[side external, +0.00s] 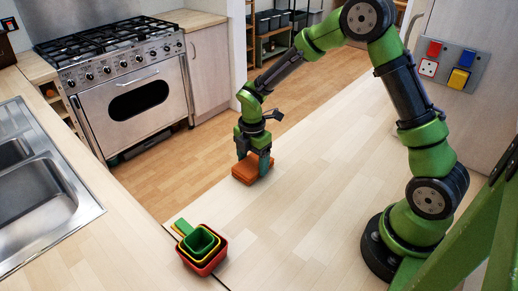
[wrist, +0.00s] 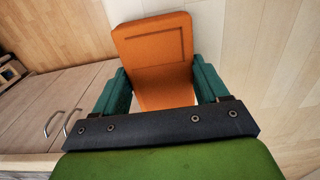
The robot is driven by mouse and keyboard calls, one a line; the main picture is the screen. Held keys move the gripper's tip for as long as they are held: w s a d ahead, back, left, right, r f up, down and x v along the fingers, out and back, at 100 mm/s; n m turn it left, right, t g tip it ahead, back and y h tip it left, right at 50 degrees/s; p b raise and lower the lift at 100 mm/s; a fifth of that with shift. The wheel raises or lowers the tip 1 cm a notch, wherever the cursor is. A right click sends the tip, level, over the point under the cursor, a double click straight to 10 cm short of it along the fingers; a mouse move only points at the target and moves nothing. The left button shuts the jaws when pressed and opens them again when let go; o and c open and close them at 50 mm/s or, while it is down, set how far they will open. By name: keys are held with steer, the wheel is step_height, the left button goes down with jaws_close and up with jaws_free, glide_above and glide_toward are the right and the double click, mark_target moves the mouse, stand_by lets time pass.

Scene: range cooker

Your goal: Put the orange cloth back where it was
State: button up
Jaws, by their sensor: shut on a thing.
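The orange cloth (side external: 246,172) is a folded, flat block near the edge of the pale wooden worktop (side external: 310,190), in the middle of the side external view. My gripper (side external: 253,166) points down over it, with one green finger on each side. In the wrist view the cloth (wrist: 153,60) lies between the two teal fingers of my gripper (wrist: 158,88), which are shut on it. Its far part reaches out past the fingertips. I cannot tell whether the cloth rests on the worktop or is slightly raised.
Nested measuring cups, green, yellow and red (side external: 203,247), stand at the worktop's front-left corner. A sink (side external: 60,195) is at the left and a range cooker (side external: 120,85) at the back left. A switch panel (side external: 448,65) is at the right. The worktop's middle is clear.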

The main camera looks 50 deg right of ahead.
mark_target(253, 163)
steer(key=shift+f, duration=0.15)
steer(key=o, duration=1)
step_height(253, 163, up, 12)
steer(key=s+r+m+t, duration=0.2)
steer(key=s+r+m, duration=0.1)
steer(key=s+m, duration=0.3)
steer(key=s+a+r+m+t+y, duration=0.1)
steer(key=s+r+m+t, duration=0.1)
steer(key=s+r+m, duration=0.2)
steer(key=s+r+m+t+y, duration=0.1)
steer(key=s+r+m+t, duration=0.2)
steer(key=s+m, duration=0.5)
steer(key=shift+s+a+r+m, duration=0.2)
steer(key=shift+r+m, duration=0.2)
steer(key=shift+m, duration=0.65)
steer(key=shift+s+a+r+m, duration=0.2)
steer(key=shift+r+m, duration=0.15)
steer(key=shift+m, duration=0.7)
